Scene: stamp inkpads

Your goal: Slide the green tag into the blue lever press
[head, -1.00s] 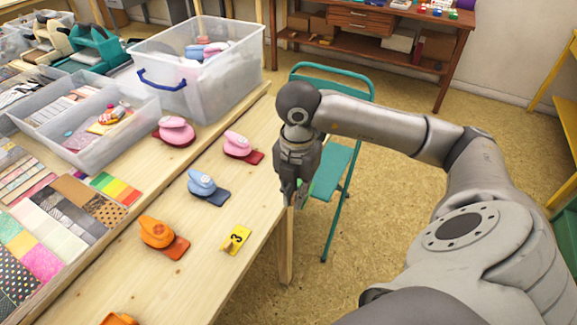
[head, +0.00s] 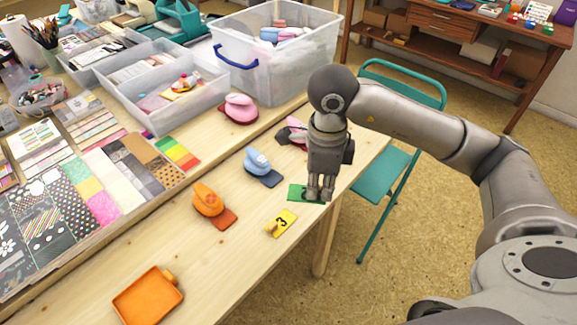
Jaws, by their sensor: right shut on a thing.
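The green tag (head: 297,196) shows as a flat green piece at the fingertips of my right gripper (head: 319,192). The right gripper points down and is shut on the tag near the table's right edge; the fingers hide part of it. I cannot tell whether the tag touches the table. The blue lever press (head: 257,162) stands on the table to the left of the tag and a little farther back, with its dark blue base toward the gripper. Tag and press are apart. My left gripper is not in view.
A yellow tag marked 3 (head: 285,221) lies just in front of the green tag. An orange press (head: 207,201) stands to the left, a pink press (head: 293,126) behind the gripper, partly hidden.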

